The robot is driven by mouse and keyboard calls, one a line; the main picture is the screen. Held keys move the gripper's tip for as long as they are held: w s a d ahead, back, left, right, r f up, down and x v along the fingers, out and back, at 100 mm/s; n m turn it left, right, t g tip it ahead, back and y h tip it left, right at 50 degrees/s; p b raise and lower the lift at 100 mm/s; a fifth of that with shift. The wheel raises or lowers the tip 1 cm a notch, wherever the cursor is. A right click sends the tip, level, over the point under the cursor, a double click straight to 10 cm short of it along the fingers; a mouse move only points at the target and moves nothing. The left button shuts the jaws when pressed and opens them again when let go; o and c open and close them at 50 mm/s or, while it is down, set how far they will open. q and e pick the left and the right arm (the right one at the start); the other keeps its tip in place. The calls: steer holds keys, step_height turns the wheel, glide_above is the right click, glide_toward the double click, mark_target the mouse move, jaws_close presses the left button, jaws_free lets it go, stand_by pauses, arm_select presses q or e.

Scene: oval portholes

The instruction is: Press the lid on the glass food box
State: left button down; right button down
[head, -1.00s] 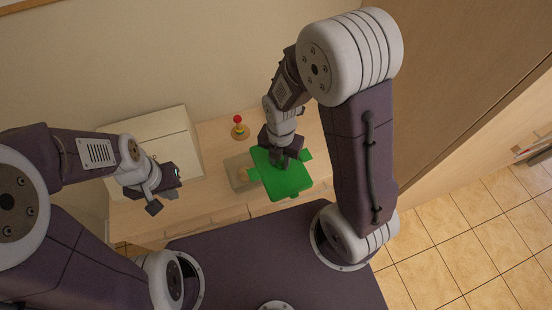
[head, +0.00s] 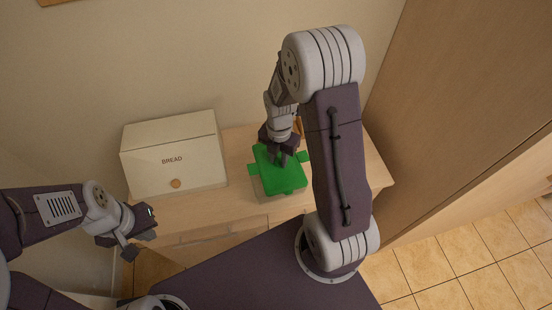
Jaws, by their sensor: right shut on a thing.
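The green lid (head: 285,180), with tabs at its sides, is over the glass food box (head: 257,186). Only a little of the clear box shows at the lid's left and lower edges. I cannot tell whether the lid is seated on the rim. My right gripper (head: 281,160) is shut on the lid's top from above. My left gripper (head: 140,236) is open and empty, off to the left in front of the table, well apart from the box.
A cream bread box (head: 172,155) marked BREAD stands on the wooden table (head: 232,199), left of the glass box. A wall is behind and a tall brown panel (head: 440,110) is at the right. The tabletop between the bread box and the lid is clear.

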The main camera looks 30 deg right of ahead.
mark_target(278, 168)
steer(key=shift+w+a+f+b, duration=0.1)
steer(key=shift+a+f+b, duration=0.1)
steer(key=shift+f+b, duration=0.25)
steer(key=shift+a+f+b, duration=0.15)
steer(key=shift+f+b, duration=0.15)
steer(key=shift+f, duration=0.2)
steer(key=f+b, duration=0.2)
steer(key=f, duration=0.1)
steer(key=shift+d+b, duration=0.35)
steer(key=shift+d, duration=0.05)
steer(key=shift+f, duration=0.4)
steer(key=shift+a+f+b, duration=0.15)
steer(key=shift+a+b, duration=0.05)
steer(key=shift+b, duration=0.15)
steer(key=shift+d, duration=0.1)
steer(key=shift+p, duration=0.4)
steer(key=shift+f, duration=0.1)
